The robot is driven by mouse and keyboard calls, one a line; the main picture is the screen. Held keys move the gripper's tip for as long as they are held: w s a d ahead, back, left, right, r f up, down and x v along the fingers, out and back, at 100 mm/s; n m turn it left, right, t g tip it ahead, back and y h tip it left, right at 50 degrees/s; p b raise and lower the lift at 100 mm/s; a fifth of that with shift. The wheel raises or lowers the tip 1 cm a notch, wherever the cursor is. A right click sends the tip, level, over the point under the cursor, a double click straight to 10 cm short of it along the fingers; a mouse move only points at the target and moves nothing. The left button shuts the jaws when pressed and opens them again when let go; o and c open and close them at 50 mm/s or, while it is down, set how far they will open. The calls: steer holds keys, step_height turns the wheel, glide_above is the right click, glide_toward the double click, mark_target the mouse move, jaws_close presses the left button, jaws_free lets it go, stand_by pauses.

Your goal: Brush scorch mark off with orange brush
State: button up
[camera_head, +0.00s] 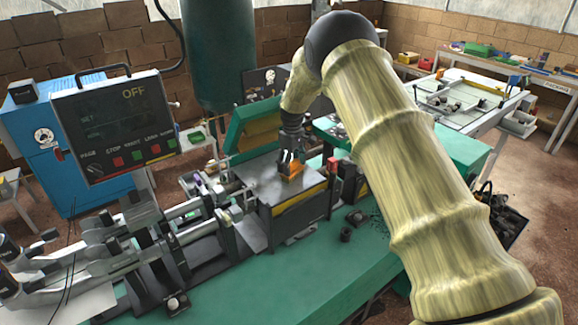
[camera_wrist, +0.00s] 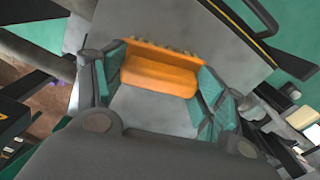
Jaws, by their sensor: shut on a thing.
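My gripper (camera_wrist: 160,85) is shut on the orange brush (camera_wrist: 158,74), its teal finger pads at both ends of the brush body. In the head view the orange brush (camera_head: 291,168) is low over the grey metal plate (camera_head: 262,185) of the machine, near its right rear part. I cannot tell whether the bristles touch the plate. In the head view a pale smudge lies on the plate left of the brush; I cannot tell whether it is the scorch mark. In the wrist view the plate (camera_wrist: 225,45) looks plain grey around the brush.
A green hinged lid with a yellow inside (camera_head: 252,130) stands open behind the plate. A red-topped post (camera_head: 333,166) stands close to the right. Metal rods and clamps (camera_head: 190,220) lie to the left. A control panel (camera_head: 115,125) reads OFF. The green bench front (camera_head: 300,275) is mostly clear.

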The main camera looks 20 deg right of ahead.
steer(key=shift+s+a+f, duration=0.1)
steer(key=shift+s+a, duration=0.2)
steer(key=shift+a, duration=0.45)
steer(key=shift+s+a, duration=0.3)
steer(key=shift+a, duration=0.45)
steer(key=shift+s+a, duration=0.25)
steer(key=shift+a, duration=0.45)
steer(key=shift+s+a, duration=0.2)
steer(key=shift+a, duration=0.5)
step_height(320, 180, up, 6)
steer(key=p, duration=0.3)
steer(key=shift+r, duration=0.2)
